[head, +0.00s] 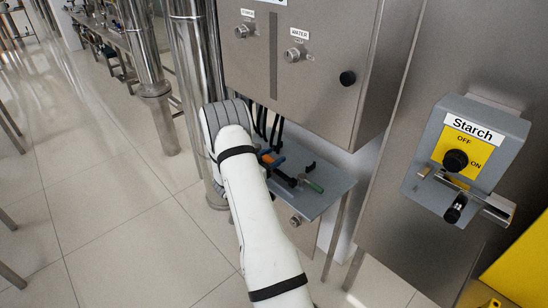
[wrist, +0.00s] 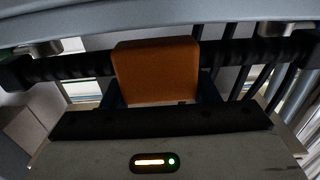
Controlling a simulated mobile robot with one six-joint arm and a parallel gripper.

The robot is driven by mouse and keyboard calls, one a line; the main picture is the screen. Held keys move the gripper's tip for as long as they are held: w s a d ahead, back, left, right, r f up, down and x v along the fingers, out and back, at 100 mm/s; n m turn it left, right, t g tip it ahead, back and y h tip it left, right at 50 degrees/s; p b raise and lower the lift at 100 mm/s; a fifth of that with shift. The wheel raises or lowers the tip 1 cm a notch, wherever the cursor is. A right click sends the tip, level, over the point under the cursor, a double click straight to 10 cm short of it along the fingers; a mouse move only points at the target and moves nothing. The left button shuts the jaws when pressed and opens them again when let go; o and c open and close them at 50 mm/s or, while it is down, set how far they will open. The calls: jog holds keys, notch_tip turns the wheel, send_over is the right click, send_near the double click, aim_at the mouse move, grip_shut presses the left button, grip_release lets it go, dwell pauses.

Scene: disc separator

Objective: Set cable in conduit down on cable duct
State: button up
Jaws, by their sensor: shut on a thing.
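The cable in conduit (wrist: 75,68) is a black ribbed tube with thicker ends, lying crosswise in the wrist view. My gripper (wrist: 157,75) is shut on it near its middle, with an orange pad covering part of the tube. In the head view my gripper (head: 269,159) shows orange and blue beyond my white arm, over a grey-blue ledge that looks like the cable duct (head: 325,195). A dark piece of the conduit (head: 284,178) shows beside it. Whether the conduit touches the ledge cannot be told.
A steel cabinet (head: 330,60) with knobs hangs above the ledge, and black cables (head: 272,125) drop from it behind my gripper. A green item (head: 315,186) is near the ledge's right part. A grey Starch switch box (head: 465,150) is on the right. Steel pipes stand at left.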

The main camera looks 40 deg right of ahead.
dwell(0.3)
jog(key=shift+f+b, duration=1)
jog(key=shift+f, duration=0.1)
jog(key=shift+f+b, duration=0.35)
jog(key=shift+b, duration=0.1)
jog(key=o, duration=1.5)
jog(key=shift+o, duration=0.2)
jog(key=a+b, duration=0.1)
jog(key=a, duration=0.6)
jog(key=shift+s+a, duration=0.3)
jog(key=shift+a, duration=0.1)
